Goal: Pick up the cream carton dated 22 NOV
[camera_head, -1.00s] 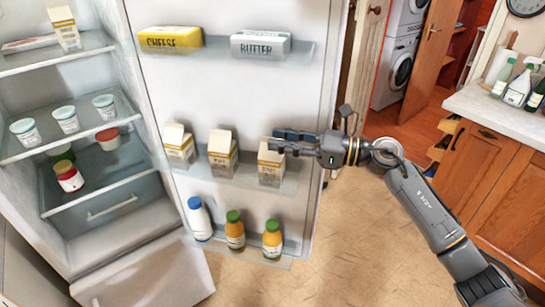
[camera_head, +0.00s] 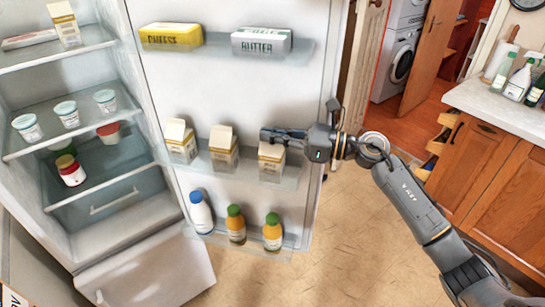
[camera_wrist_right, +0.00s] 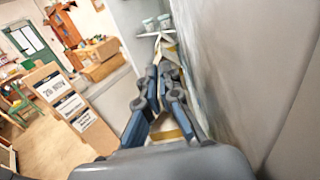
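Three cream-and-tan cartons stand on the fridge door's middle shelf: a left carton (camera_head: 181,143), a middle carton (camera_head: 223,150) and a right carton (camera_head: 271,165). Their dates are too small to read. My right gripper (camera_head: 268,135) lies across the top of the right carton, its fingers close together and apparently shut on the gable, which they mostly hide. In the right wrist view the gripper (camera_wrist_right: 161,82) has its fingers nearly together, with cream and tan showing between the links. The right carton still stands at shelf level. My left gripper is not in view.
The open fridge door has cheese (camera_head: 171,37) and butter (camera_head: 261,41) above, and a white bottle (camera_head: 200,213) and two orange bottles below. Open floor (camera_head: 345,230) lies right of the door. A board with printed dates (camera_wrist_right: 63,100) shows in the wrist view.

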